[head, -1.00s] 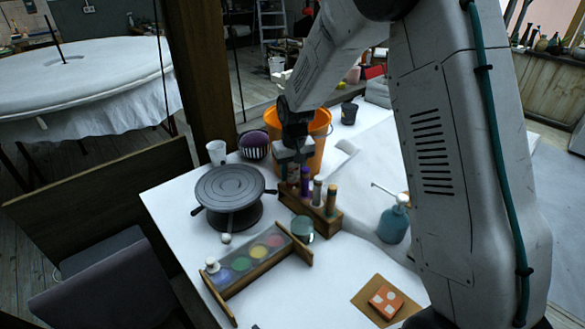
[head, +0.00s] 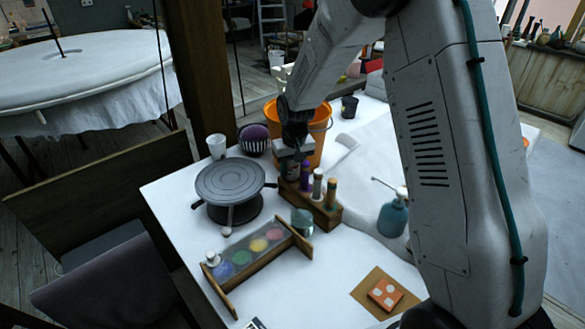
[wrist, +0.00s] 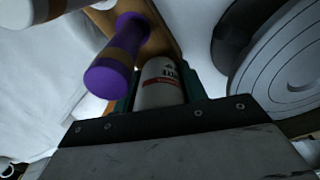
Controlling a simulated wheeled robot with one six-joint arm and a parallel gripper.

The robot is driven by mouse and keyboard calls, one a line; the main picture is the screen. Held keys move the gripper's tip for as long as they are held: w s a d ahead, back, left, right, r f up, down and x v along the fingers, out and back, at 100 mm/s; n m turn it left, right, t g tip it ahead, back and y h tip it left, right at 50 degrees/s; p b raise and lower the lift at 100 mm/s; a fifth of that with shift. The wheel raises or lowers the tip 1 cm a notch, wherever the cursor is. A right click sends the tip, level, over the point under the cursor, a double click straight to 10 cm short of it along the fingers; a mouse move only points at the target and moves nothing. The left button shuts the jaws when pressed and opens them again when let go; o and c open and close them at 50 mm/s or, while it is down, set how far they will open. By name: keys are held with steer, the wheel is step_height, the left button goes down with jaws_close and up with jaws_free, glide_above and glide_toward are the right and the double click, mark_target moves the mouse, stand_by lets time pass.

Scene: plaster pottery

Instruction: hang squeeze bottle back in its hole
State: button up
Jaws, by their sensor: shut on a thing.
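The wooden rack (head: 325,214) stands on the white table, with a purple bottle (head: 305,177), a grey-green one (head: 317,186) and an orange-brown one (head: 331,194) upright in it. My gripper (head: 291,168) is over the rack's far left end, beside the purple bottle. In the wrist view my gripper (wrist: 160,98) is shut on a white squeeze bottle (wrist: 158,88) with a red and black label. The purple bottle (wrist: 108,75) is close to its left, and the rack (wrist: 160,38) lies beyond. The held bottle's lower end and its hole are hidden.
An orange bucket (head: 318,130) stands close behind my gripper. A dark turntable (head: 229,183) is to the left, also in the wrist view (wrist: 290,65). A glass jar (head: 302,222) and a paint holder (head: 262,265) are in front. A blue pump bottle (head: 393,216) stands right.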

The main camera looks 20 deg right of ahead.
steer(key=shift+f, duration=0.25)
steer(key=o, duration=0.7)
steer(key=r, duration=0.8)
steer(key=shift+s, duration=0.3)
steer(key=s+d+r, duration=0.2)
steer(key=s+r, duration=1.2)
steer(key=s, duration=1)
steer(key=s+r, duration=0.1)
steer(key=s, duration=0.6)
steer(key=s+d+r, duration=0.1)
steer(key=s, duration=0.5)
steer(key=shift+s, duration=0.35)
